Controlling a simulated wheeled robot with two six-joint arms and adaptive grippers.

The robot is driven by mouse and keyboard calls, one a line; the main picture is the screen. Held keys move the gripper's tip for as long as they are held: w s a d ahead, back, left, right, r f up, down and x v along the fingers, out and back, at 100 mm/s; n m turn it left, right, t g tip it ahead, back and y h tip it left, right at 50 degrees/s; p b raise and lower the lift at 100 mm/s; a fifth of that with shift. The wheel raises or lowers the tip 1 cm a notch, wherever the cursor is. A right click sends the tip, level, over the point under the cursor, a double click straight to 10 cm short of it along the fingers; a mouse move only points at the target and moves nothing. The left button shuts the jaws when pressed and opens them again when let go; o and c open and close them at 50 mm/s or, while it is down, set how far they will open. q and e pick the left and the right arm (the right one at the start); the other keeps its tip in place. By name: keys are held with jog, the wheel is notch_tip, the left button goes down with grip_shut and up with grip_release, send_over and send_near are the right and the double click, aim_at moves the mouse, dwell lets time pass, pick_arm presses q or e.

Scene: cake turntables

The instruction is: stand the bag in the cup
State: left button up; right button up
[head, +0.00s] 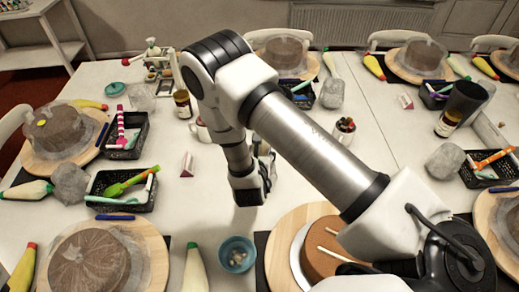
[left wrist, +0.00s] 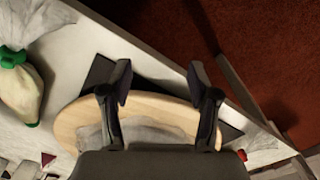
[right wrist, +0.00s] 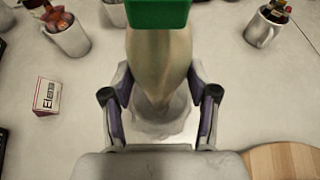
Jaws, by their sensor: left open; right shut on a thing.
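My right gripper (head: 248,192) points down over the middle of the white table. In the right wrist view, its fingers (right wrist: 160,84) are on both sides of a cream bag (right wrist: 158,52) with a green top, and it is shut on the bag. The bag is upright and narrows downward. A pale, see-through round shape (right wrist: 158,122) lies under its lower end; it may be the cup, and I cannot tell whether the bag is inside it. My left gripper (left wrist: 160,85) is open and empty above a round wooden board (left wrist: 75,122).
A mug (right wrist: 70,38) and another mug (right wrist: 262,30), both filled, stand left and right beyond the bag. A small red-and-white box (right wrist: 47,95) is at left. A blue bowl (head: 237,254), black baskets (head: 127,135) and cakes on boards crowd the table.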

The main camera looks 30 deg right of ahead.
jog(key=shift+s+r, duration=0.1)
jog(key=shift+d+f, duration=0.1)
jog(key=shift+f, duration=0.3)
jog(key=shift+f+b, duration=0.25)
jog(key=shift+b, duration=0.2)
jog(key=o, duration=1)
jog(key=shift+o, duration=0.2)
